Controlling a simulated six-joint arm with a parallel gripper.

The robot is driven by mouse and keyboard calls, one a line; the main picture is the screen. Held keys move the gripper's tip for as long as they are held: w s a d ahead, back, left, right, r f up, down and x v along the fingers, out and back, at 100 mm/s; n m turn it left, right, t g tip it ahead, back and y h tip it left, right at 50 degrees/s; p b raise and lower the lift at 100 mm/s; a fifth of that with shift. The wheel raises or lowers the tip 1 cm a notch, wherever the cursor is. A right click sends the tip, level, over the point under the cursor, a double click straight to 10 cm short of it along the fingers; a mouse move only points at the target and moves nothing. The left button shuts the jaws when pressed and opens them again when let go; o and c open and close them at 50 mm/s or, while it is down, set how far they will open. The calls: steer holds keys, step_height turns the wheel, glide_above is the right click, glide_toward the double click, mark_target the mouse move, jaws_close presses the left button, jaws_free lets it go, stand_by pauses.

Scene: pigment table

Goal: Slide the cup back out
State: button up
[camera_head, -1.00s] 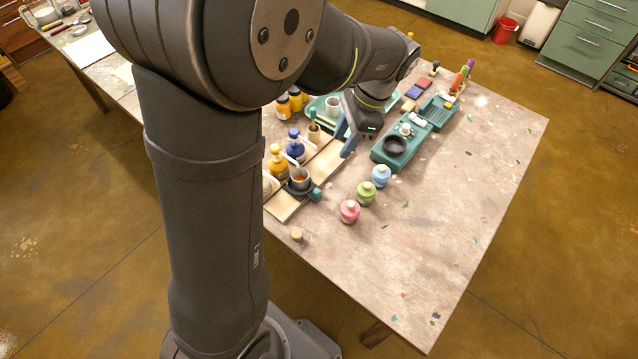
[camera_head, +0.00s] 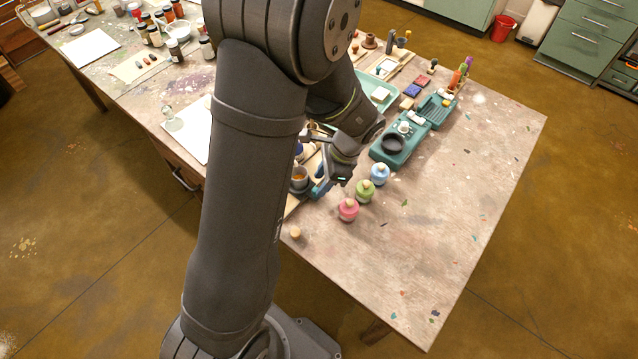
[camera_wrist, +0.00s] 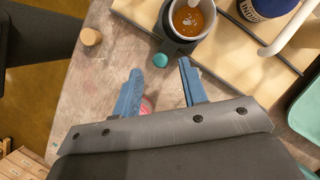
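The cup (camera_head: 299,181) is grey with orange-brown liquid inside. In the wrist view the cup (camera_wrist: 208,22) sits in a dark holder (camera_wrist: 166,36) at the edge of a pale wooden board. A round teal knob (camera_wrist: 160,60) is at the holder's near side. My gripper (camera_wrist: 160,67) is open and empty, its two blue fingers apart and pointing towards the knob and cup. In the head view my gripper (camera_head: 323,190) is just right of the cup. Whether a finger touches the knob cannot be told.
Pink (camera_head: 348,210), green (camera_head: 364,192) and blue (camera_head: 380,174) jars stand right of my gripper. A small wooden knob (camera_head: 295,233) lies in front. The table's front right is clear.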

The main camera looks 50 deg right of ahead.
steer(key=shift+x, duration=1.25)
jaws_close()
steer(key=shift+d, duration=0.15)
steer(key=d, duration=1.6)
steer(key=shift+d, duration=0.2)
jaws_free()
